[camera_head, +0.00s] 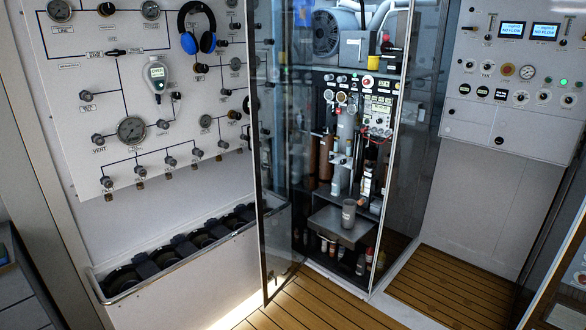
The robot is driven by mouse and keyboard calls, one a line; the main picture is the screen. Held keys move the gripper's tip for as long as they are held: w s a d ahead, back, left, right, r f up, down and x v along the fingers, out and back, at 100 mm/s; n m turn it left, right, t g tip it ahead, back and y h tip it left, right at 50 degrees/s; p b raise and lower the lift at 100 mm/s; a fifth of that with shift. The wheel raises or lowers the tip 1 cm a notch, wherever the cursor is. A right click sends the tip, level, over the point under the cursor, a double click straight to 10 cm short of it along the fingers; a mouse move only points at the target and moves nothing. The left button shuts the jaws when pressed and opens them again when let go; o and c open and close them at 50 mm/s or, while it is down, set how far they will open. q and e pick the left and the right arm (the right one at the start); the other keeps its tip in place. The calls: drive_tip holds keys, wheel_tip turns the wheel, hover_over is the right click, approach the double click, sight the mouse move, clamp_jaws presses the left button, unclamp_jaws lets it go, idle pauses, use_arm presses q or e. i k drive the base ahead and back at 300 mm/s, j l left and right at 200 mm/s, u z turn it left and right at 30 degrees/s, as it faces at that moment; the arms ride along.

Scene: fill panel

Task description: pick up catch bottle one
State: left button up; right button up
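Neither of my grippers is in view. A glass-doored cabinet (372,68) stands in the middle, with its door (273,150) swung open toward me. A grey cup-shaped container (348,213) stands upright on a small dark tray (333,228) inside it. Several small bottles (361,262) with white and red parts stand low in the cabinet under the tray, partly in shadow. I cannot tell which of these is catch bottle one, as no label is readable.
A grey gauge panel (90,75) with valves, a meter (156,76) and blue headphones (197,28) covers the left wall. A railed trough (125,285) runs below it. A control panel (520,65) is at right. The wooden floor (320,305) before the cabinet is clear.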

sight(336, 181)
drive_tip(key=i+z, duration=0.15)
drive_tip(key=i, duration=0.4)
drive_tip(key=i+j+z, duration=0.2)
drive_tip(key=i, duration=0.3)
drive_tip(key=i+j+z, duration=0.15)
drive_tip(key=i, duration=0.35)
drive_tip(key=i+j+u, duration=0.1)
drive_tip(key=i+j, duration=0.5)
drive_tip(key=j, duration=0.1)
